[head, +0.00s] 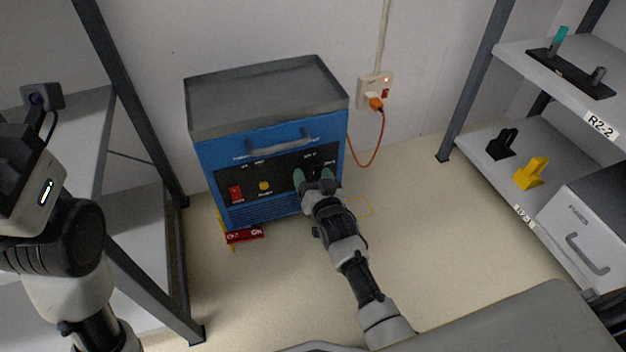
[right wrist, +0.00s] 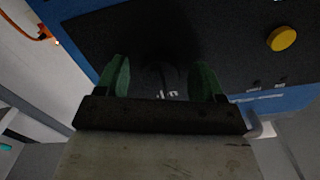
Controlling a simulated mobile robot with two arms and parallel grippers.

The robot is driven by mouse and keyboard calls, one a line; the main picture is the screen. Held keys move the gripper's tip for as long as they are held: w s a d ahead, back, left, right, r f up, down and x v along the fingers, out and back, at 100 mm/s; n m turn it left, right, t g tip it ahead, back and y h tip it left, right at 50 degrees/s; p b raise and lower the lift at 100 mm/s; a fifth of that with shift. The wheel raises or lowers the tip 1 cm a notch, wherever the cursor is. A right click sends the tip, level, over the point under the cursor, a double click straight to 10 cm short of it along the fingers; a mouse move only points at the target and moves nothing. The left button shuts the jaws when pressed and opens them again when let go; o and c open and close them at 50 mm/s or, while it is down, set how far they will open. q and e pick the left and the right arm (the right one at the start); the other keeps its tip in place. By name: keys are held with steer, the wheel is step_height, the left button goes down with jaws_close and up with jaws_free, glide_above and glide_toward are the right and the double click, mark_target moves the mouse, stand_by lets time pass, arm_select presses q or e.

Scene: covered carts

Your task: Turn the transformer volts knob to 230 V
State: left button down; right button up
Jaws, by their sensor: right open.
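The transformer is a blue cabinet (head: 209,158) with a grey tray-like top, standing on the floor against the wall. Its black front panel (head: 222,179) carries a red switch (head: 236,193), a yellow round knob (head: 264,186) and small white labels too small to read. My right gripper (head: 313,176) is open at the right part of this panel, its green fingers apart. In the right wrist view the fingers (right wrist: 160,79) point at the black panel. The volts knob is not clear; the dark area between the fingers hides it and its setting. My left arm shows at the left, its fingers out of sight.
A wall socket (head: 376,88) holds an orange plug (head: 376,104) with a cable running behind the cabinet. A red tag (head: 245,236) lies at the cabinet's lower left. Shelves stand left and right; the right one holds black and yellow (head: 531,173) items.

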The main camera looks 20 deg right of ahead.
steer(key=c, duration=0.9)
